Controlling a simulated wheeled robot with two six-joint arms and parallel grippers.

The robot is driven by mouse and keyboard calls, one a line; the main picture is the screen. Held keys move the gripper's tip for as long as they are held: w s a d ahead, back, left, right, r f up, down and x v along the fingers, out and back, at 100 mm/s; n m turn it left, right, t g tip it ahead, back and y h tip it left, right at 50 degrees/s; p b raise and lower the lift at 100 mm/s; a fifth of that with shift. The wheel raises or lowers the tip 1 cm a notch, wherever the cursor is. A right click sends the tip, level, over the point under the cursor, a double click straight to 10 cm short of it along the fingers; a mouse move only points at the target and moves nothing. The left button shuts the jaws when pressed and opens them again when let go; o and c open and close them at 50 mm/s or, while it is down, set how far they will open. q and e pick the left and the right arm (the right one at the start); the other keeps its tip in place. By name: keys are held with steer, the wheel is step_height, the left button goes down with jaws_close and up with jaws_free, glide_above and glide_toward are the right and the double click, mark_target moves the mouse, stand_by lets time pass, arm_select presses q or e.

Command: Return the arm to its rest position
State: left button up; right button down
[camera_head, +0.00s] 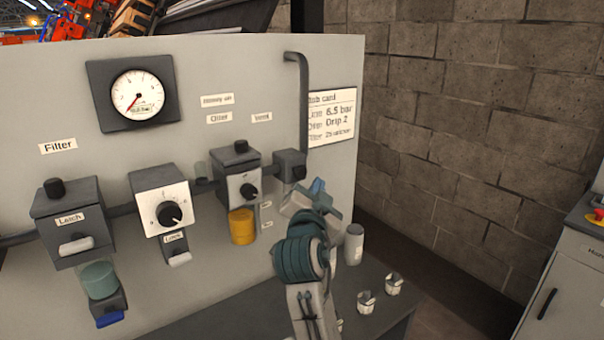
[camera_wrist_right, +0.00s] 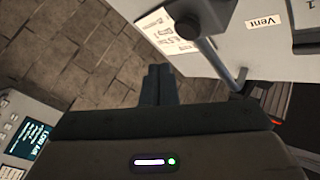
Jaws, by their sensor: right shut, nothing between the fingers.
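My right arm rises from the bottom of the head view, with teal-grey joints. Its right gripper (camera_head: 316,194) is in front of the right part of the grey panel (camera_head: 225,75), just below the small valve block (camera_head: 290,165) on the pipe. In the right wrist view the two dark fingers (camera_wrist_right: 158,82) are together with nothing between them. They appear apart from the panel. A bluish piece shows at the gripper in the head view; I cannot tell whether it belongs to the gripper or to something behind. My left gripper is not in view.
The panel carries a gauge (camera_head: 138,92), a filter unit (camera_head: 70,220), a regulator (camera_head: 163,200) and a yellow-bowled unit (camera_head: 242,226). A grey canister (camera_head: 354,244) and small white cups (camera_head: 366,302) stand on the dark bench. A cabinet (camera_head: 570,290) is at right.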

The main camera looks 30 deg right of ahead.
steer(key=shift+s, duration=0.9)
